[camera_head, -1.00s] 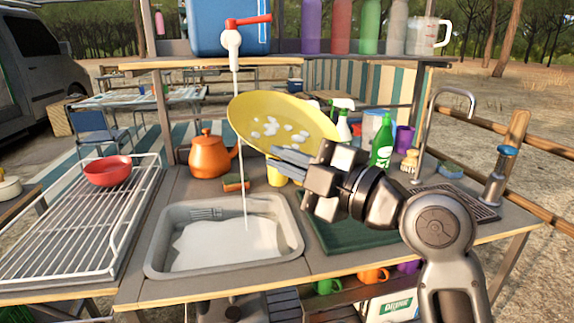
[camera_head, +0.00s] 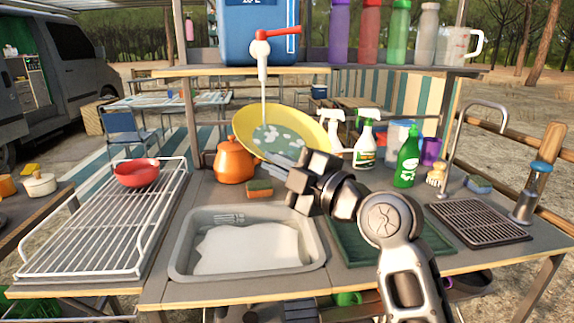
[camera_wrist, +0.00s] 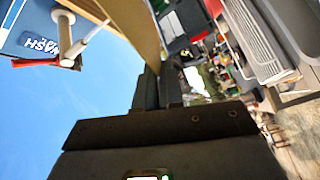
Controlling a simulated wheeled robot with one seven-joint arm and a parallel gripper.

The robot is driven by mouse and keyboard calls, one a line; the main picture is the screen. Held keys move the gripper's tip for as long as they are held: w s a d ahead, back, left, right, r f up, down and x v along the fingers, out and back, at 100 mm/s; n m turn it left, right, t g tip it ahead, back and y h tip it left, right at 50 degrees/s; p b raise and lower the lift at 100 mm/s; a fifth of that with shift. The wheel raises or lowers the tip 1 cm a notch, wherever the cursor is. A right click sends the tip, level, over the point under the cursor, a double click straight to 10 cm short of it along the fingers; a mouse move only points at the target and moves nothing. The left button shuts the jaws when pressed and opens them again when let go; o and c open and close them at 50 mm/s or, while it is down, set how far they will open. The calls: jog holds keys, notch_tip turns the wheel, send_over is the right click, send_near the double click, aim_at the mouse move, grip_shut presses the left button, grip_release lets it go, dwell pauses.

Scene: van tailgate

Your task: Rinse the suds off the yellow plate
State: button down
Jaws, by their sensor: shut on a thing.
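The yellow plate (camera_head: 315,124) is tilted in the air above the back of the sink, with white suds spots and a bluish wet patch on its face. My gripper (camera_head: 276,171) is shut on its lower right rim. A water stream (camera_head: 264,100) falls from the red-handled tap (camera_head: 263,62) of the blue water container (camera_head: 235,30) onto the plate. The tap (camera_wrist: 66,40) shows at the upper left.
The shelf overhangs the plate.

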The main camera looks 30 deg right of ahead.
jog(key=shift+w+a+f+b, duration=0.15)
jog(key=shift+w+f+b, duration=0.1)
jog(key=shift+w+b, duration=0.45)
jog(key=shift+f+b+x, duration=0.15)
jog(key=shift+b+x, duration=0.15)
jog(key=shift+x, duration=0.4)
jog(key=shift+f+b+x, duration=0.1)
jog(key=shift+b+x, duration=0.15)
jog(key=shift+x, duration=0.4)
jog(key=shift+w, duration=0.1)
jog(key=shift+d, duration=0.25)
jog(key=a+b+v, duration=0.1)
jog(key=v, duration=0.7)
jog(key=shift+s+a+r, duration=0.15)
jog(key=shift+s+r, duration=0.1)
jog(key=shift+r, duration=0.05)
jog(key=s+r+p, duration=0.1)
jog(key=s+r, duration=0.3)
jog(key=s, duration=0.1)
jog(key=shift+d+p, duration=0.3)
jog(key=shift+d, duration=0.2)
